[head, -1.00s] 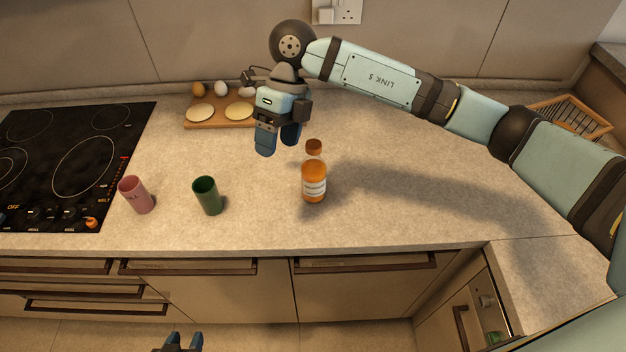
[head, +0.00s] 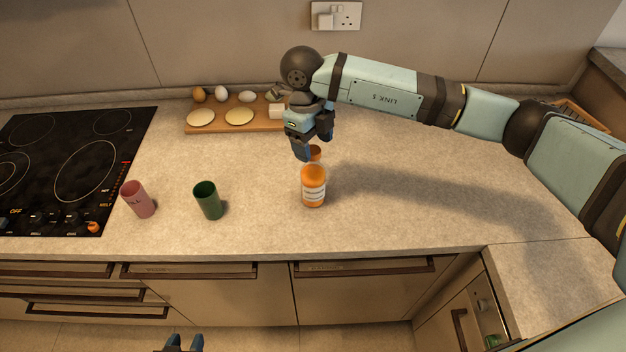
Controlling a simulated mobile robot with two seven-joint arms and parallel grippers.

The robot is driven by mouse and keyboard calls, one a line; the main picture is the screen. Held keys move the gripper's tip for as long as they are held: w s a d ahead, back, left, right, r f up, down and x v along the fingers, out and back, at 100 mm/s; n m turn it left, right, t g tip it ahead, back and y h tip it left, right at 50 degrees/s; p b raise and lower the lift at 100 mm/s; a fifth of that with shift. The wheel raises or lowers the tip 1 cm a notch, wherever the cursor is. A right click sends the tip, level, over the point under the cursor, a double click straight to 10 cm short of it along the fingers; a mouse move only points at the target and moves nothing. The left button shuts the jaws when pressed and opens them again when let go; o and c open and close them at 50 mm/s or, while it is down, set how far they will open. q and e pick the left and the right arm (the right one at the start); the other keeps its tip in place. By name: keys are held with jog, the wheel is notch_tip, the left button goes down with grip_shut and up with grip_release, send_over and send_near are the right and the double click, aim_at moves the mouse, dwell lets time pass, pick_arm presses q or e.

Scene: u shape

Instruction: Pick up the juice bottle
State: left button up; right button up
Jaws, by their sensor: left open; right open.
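The juice bottle (head: 314,187) stands upright on the countertop, orange with a white label and a brown-orange cap. My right gripper (head: 316,155) reaches in from the right and is open, pointing down. Its fingers are at the height of the bottle's cap in the picture and partly cover the cap. I cannot tell whether they touch it. My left gripper (head: 184,343) shows only its fingertips at the bottom edge, open and empty, in front of the drawers.
A green cup (head: 208,200) and a pink cup (head: 138,199) stand left of the bottle. A black cooktop (head: 70,165) lies at far left. A wooden board (head: 215,127) with eggs and round flat pieces is behind. The counter (head: 400,210) right of the bottle is clear.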

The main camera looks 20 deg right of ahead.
aim_at(313, 177)
notch_tip(313, 177, down, 5)
jog(key=shift+s+r+p, duration=0.1)
jog(key=shift+s+p, duration=0.05)
jog(key=shift+p, duration=0.6)
jog(key=c, duration=0.8)
grip_shut()
